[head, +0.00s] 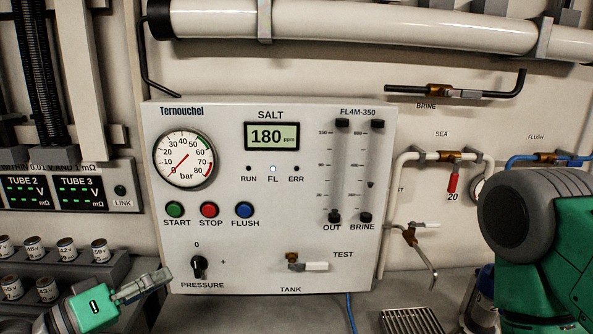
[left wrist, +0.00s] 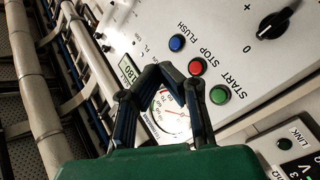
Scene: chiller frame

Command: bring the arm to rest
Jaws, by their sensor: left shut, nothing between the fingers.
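My left gripper (head: 158,281) is low at the left of the head view, in front of the lower left corner of the white Ternouchel panel (head: 270,240). It is shut with nothing between its fingers. In the left wrist view the dark fingers of my left gripper (left wrist: 160,72) meet in front of the panel's pressure gauge and partly hide it. They appear apart from the panel, but the gap is hard to judge. My right gripper does not show; a green and grey arm part of mine fills the lower right of the head view.
The panel carries the pressure gauge (head: 184,159), start (head: 174,209), stop (head: 209,209) and flush (head: 244,209) buttons, and a black pressure knob (head: 199,265). Several labelled cylinders (head: 66,249) stand in a rack near my left gripper. A metal grate (head: 410,321) lies on the counter.

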